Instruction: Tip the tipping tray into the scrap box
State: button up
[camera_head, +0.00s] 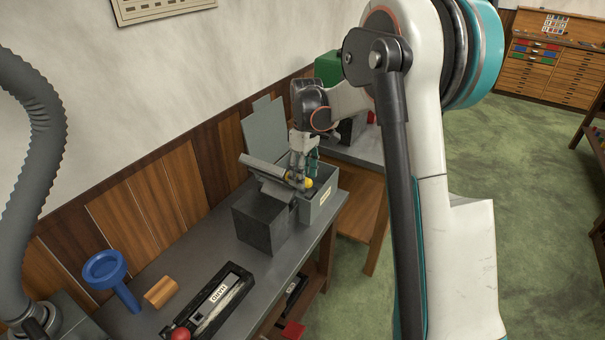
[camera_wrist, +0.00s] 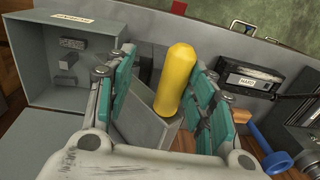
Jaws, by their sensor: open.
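The tipping tray (camera_head: 262,171) is a grey metal piece above a dark block stand; it looks tilted, sloping down toward the right. It also shows in the wrist view (camera_wrist: 146,122), partly hidden by my gripper. Its yellow handle (camera_wrist: 176,80) stands between my fingers. My gripper (camera_wrist: 162,72) is open around the handle, with a visible gap on the left side. In the head view my gripper (camera_head: 304,172) is over the tray and box. The grey scrap box (camera_head: 322,196) has a label on its front. In the wrist view, several small grey pieces (camera_wrist: 68,62) lie inside it.
A grey upright panel (camera_head: 264,128) rises behind the box.

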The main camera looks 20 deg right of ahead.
jog(key=shift+s, duration=0.1)
dwell(0.4)
notch_tip(320, 180, up, 12)
jog(key=shift+w+d, duration=0.2)
jog(key=shift+d, duration=0.05)
dwell(0.3)
dwell(0.3)
